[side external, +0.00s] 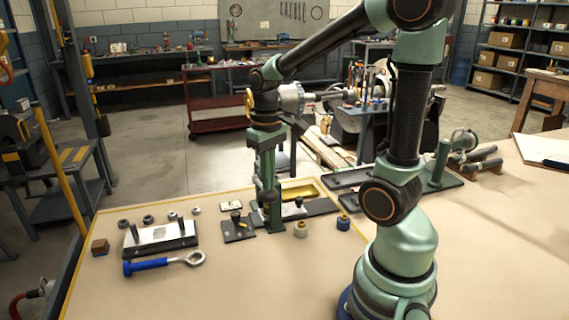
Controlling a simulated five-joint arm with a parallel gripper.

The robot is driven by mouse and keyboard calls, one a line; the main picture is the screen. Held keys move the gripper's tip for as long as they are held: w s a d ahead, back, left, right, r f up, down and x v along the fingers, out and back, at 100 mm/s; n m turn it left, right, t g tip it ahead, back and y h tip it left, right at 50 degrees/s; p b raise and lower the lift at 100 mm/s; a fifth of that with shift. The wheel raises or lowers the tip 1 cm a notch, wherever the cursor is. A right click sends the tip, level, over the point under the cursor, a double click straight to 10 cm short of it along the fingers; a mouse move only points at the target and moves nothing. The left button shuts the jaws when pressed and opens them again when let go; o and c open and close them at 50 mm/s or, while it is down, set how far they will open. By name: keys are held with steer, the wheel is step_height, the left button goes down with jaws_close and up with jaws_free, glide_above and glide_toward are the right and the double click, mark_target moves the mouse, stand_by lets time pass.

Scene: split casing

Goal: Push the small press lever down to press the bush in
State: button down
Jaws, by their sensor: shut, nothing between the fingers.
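My gripper (267,186) points down at the middle of the bench and is shut, with nothing between its fingers. Its fingers overlap the dark-green upright of the small press (275,222), so the two are hard to tell apart. A dark knob, perhaps the end of the press lever (268,196), shows at the fingertips. I cannot tell whether they touch, or how far down the lever is. A pale bush with a brown top (300,229) and a blue one with a brown top (343,222) stand right of the press. Any bush under the press is hidden.
A casing part with upright pins (160,237) lies left, with several small rings behind it. A blue-handled eye tool (163,263) lies in front. A dark plate with a knob (239,230) and a yellow tray (300,191) flank the press.

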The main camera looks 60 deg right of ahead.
steer(key=shift+s+a+f, duration=0.15)
steer(key=shift+f, duration=0.35)
steer(key=shift+s+a+f, duration=0.1)
steer(key=shift+a+f, duration=0.05)
steer(key=shift+f, duration=0.35)
stand_by(1.5)
steer(key=shift+r, duration=0.1)
stand_by(0.4)
step_height(320, 180, up, 11)
stand_by(1.1)
steer(key=a+f+n+t, duration=0.2)
steer(key=a+t, duration=0.3)
steer(key=a, duration=0.4)
steer(key=shift+s+a+n+t, duration=0.3)
steer(key=shift+s+n, duration=0.1)
steer(key=shift+n, duration=0.1)
